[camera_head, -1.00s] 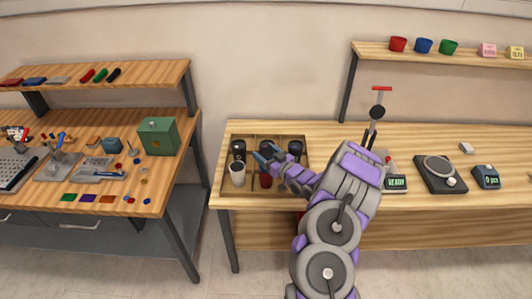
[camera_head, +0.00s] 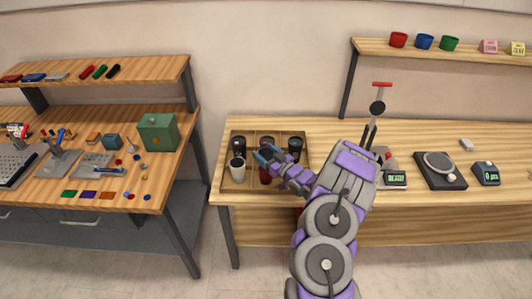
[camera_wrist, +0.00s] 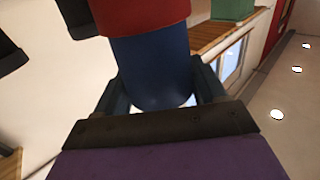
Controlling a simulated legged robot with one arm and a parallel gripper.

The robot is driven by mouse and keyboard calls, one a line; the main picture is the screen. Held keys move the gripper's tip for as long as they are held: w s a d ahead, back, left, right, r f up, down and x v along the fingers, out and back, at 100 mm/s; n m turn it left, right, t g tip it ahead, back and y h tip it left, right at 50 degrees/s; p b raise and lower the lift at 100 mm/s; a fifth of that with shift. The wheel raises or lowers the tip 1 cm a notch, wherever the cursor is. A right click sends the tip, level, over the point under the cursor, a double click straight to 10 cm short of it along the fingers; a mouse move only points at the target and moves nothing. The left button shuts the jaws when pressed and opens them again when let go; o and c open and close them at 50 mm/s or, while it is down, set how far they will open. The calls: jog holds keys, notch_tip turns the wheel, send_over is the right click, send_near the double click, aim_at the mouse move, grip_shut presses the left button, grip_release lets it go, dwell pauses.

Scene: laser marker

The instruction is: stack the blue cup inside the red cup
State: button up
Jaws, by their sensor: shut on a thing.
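In the wrist view a smooth blue cylindrical thing (camera_wrist: 155,75) with a rounded end sits between my fingers; I cannot tell whether it is a cup. A red band or piece (camera_wrist: 140,15) meets its far end; I cannot tell if they are one thing. My gripper (camera_head: 265,156) is shut over the divided tray (camera_head: 237,189), above a dark red cup-like thing (camera_head: 266,176). On the right shelf stand a small red cup (camera_head: 398,40), a small blue cup (camera_head: 424,42) and a green cup (camera_head: 449,44), side by side and apart.
The tray also holds a white cup (camera_head: 237,170) and dark items (camera_head: 238,145) (camera_head: 295,145). A red-topped stand (camera_head: 379,105), a scale (camera_head: 440,167) and a small display (camera_head: 488,174) are to the right. The left bench (camera_head: 125,195) holds a green box (camera_head: 158,132).

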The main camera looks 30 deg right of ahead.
jog(key=shift+f, duration=0.2)
jog(key=o, duration=0.8)
jog(key=shift+r+p, duration=1.75)
jog(key=shift+r, duration=2.2)
